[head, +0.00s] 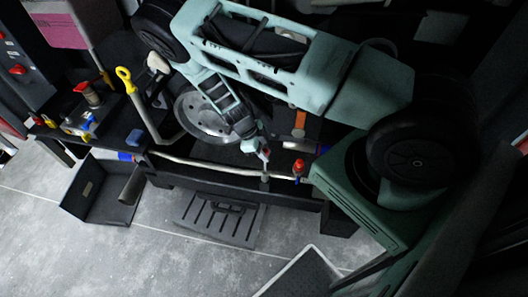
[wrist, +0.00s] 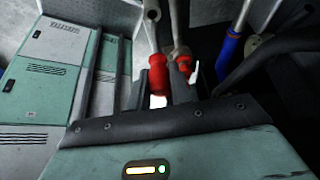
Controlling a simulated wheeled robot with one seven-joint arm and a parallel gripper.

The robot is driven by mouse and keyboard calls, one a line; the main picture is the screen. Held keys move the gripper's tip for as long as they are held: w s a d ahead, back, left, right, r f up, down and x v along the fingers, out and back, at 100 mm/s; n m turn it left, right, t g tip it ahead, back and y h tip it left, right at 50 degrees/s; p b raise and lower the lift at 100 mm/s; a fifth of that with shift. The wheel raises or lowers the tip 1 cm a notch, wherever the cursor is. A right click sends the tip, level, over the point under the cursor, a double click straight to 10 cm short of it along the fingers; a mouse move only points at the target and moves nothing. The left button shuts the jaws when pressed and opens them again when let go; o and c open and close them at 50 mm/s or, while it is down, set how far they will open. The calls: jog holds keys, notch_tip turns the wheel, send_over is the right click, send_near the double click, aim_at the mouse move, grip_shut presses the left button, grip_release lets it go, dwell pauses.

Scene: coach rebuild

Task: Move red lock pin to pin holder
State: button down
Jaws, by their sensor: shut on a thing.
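My gripper (head: 262,147) hangs in front of the dark workbench in the head view. In the wrist view my gripper's dark fingers (wrist: 160,95) are shut on the red lock pin (wrist: 157,74), whose red grip sits between them. In the head view a small patch of the red lock pin (head: 266,152) shows at the fingertips. A second red-topped piece (head: 299,165) with a blue base stands to the right on the bench's front rail. I cannot tell for certain which part is the pin holder.
A pale curved bar (head: 215,168) runs along the bench front, below my gripper. A yellow-handled tool (head: 126,80) and small coloured parts lie at the left. A black bin (head: 98,190) and a slotted dark panel (head: 222,216) sit low in front. Grey floor is open at front left.

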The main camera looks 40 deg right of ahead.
jog(key=shift+f, duration=0.15)
jog(key=shift+f+b, duration=0.5)
jog(key=shift+b, duration=0.2)
jog(key=shift+f+b, duration=0.35)
jog(key=shift+b, duration=0.15)
dwell(0.4)
jog(key=shift+f+b, duration=0.35)
jog(key=shift+b, duration=0.1)
jog(key=shift+f, duration=0.1)
jog(key=shift+f+b, duration=1.15)
jog(key=shift+f, duration=0.05)
jog(key=shift+f+b, duration=0.85)
jog(key=shift+f, duration=0.15)
jog(key=c, duration=0.8)
grip_release()
jog(key=shift+o, duration=0.2)
